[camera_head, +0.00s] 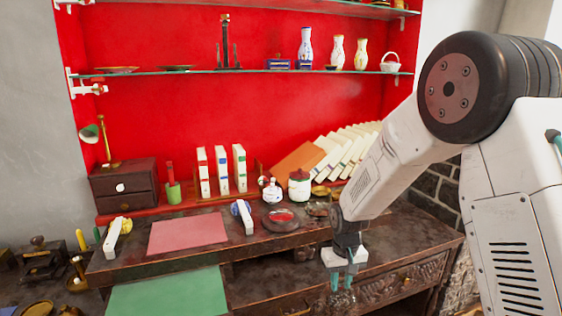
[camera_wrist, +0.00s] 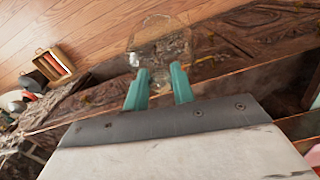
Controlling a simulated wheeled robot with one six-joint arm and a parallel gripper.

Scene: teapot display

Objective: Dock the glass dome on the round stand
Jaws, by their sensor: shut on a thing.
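The clear glass dome (camera_wrist: 160,45) hangs from my gripper (camera_wrist: 158,88) in the wrist view, with its small knob between the two teal fingers. In the head view my gripper (camera_head: 342,279) points down in front of the desk, and the dome (camera_head: 342,301) shows faintly below it near the bottom edge. The round stand (camera_head: 281,227) seems to be the dark disc with a red centre on the desk's upper surface. It lies up and left of my gripper, apart from the dome. The stand's top looks bare.
A white-and-blue pot (camera_head: 272,193) and a white-and-green jar (camera_head: 300,186) stand behind the stand. A blue-and-white object (camera_head: 243,217) is at its left. Leaning books (camera_head: 335,152) stand behind. A red mat (camera_head: 188,234) and a green mat (camera_head: 170,293) lie flat at left.

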